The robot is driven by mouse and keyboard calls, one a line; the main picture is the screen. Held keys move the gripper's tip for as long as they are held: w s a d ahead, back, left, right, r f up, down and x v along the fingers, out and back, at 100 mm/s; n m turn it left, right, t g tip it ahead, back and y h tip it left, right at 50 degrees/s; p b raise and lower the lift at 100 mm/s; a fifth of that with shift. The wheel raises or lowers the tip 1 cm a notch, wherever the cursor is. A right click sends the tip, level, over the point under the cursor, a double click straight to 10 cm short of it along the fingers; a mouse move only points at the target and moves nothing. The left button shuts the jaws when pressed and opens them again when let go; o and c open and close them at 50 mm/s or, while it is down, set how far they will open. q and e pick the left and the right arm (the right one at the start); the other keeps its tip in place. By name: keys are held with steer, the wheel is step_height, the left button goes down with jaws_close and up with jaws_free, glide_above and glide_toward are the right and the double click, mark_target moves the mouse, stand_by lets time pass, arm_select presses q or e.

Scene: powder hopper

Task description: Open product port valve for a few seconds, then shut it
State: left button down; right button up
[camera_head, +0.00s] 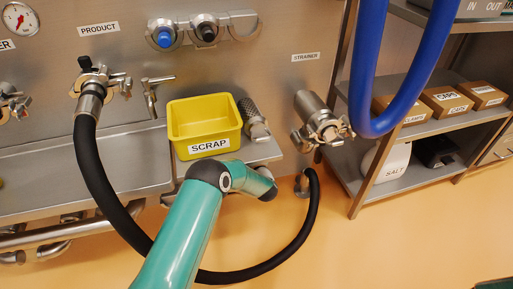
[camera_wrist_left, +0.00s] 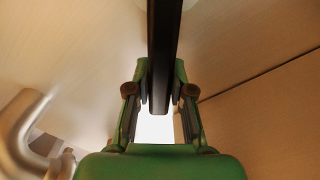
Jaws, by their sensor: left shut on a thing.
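The product port (camera_head: 95,85) is at the left of the steel panel in the head view, under the PRODUCT label (camera_head: 98,29). A black knob (camera_head: 85,62) stands up at its top left, and a thick black hose (camera_head: 87,150) hangs from it. In the left wrist view my left gripper (camera_wrist_left: 160,108) is shut on a long, straight dark bar (camera_wrist_left: 163,45) that runs up out of the picture. I cannot tell whether this bar is a valve handle. The left gripper's jaws do not show in the head view. My right gripper is in no view.
A yellow SCRAP bin (camera_head: 205,120) sits on the ledge, with my green arm (camera_head: 190,225) in front. The strainer fitting (camera_head: 322,122) juts out to its right. A blue hose (camera_head: 378,122) hangs before the shelves. A silver bent pipe (camera_wrist_left: 22,130) is left of the left gripper.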

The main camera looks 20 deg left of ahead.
arm_select(q)
steer(key=shift+s+a+r+n, duration=0.15)
steer(key=shift+s+r+n, duration=0.1)
steer(key=shift+n, duration=0.45)
steer(key=shift+s+a, duration=0.1)
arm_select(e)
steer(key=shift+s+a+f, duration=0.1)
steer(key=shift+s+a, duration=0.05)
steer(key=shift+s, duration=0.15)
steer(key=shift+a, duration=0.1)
arm_select(q)
steer(key=c, duration=1)
jaws_free()
steer(key=v, duration=1.2)
